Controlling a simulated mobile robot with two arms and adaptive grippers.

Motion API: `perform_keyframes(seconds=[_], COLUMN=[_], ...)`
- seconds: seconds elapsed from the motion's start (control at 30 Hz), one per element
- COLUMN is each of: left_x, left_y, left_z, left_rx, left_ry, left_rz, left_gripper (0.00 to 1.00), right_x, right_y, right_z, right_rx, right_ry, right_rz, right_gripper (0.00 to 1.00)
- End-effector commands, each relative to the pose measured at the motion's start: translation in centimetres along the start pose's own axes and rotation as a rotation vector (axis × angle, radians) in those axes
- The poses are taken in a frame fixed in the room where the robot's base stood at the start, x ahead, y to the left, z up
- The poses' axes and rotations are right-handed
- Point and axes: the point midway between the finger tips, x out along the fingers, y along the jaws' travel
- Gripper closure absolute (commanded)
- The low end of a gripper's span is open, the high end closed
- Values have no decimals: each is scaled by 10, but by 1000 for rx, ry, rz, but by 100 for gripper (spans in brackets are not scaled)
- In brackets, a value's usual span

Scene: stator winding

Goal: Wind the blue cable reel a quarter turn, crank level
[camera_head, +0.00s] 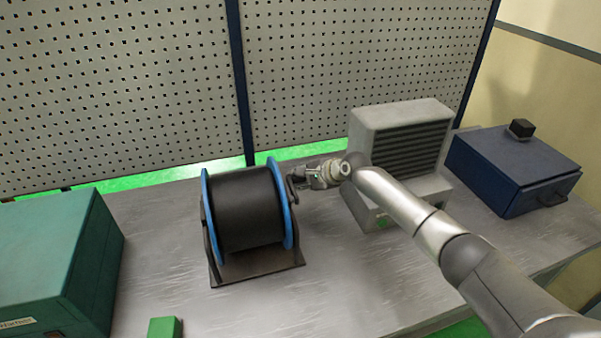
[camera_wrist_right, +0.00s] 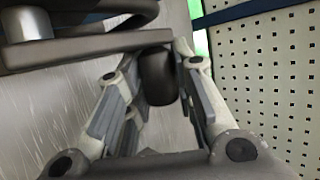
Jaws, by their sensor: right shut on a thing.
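The cable reel (camera_head: 247,208) has blue rims and a wide black drum. It stands upright in a dark stand on the grey bench in the head view. Its dark crank (camera_head: 291,190) is on the right side. My right gripper (camera_head: 308,178) reaches the crank from the right. In the right wrist view the dark crank handle (camera_wrist_right: 158,80) sits between the fingers, and the crank arm (camera_wrist_right: 95,48) runs across the top. The right gripper is shut on the handle. The crank's exact angle is hard to tell. My left gripper is not in view.
A grey louvred unit (camera_head: 400,140) stands behind my right arm, close to it. A dark blue box (camera_head: 515,168) is at the far right. A green case (camera_head: 62,262) and a small green block (camera_head: 164,327) are on the left. A perforated panel (camera_head: 110,80) rises behind the bench.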

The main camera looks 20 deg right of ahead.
Motion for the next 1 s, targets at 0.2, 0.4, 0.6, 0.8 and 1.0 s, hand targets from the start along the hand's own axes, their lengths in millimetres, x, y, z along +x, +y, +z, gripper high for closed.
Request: perform_keyframes(seconds=[0.2, 0.4, 0.6, 0.8, 1.0], left_x=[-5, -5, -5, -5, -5], left_y=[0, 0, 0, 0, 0], left_z=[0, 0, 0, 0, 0], left_rx=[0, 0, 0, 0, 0], left_ry=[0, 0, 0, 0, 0], left_rz=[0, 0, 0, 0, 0], left_gripper=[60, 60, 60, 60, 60], right_x=[4, 5, 5, 4, 4], right_y=[5, 7, 7, 7, 5], right_z=[1, 1, 0, 0, 0], right_rx=[23, 26, 26, 25, 24], right_ry=[-3, -2, -2, -2, 0], right_rz=[50, 61, 61, 59, 56], right_gripper=[100, 100, 100, 58, 54])
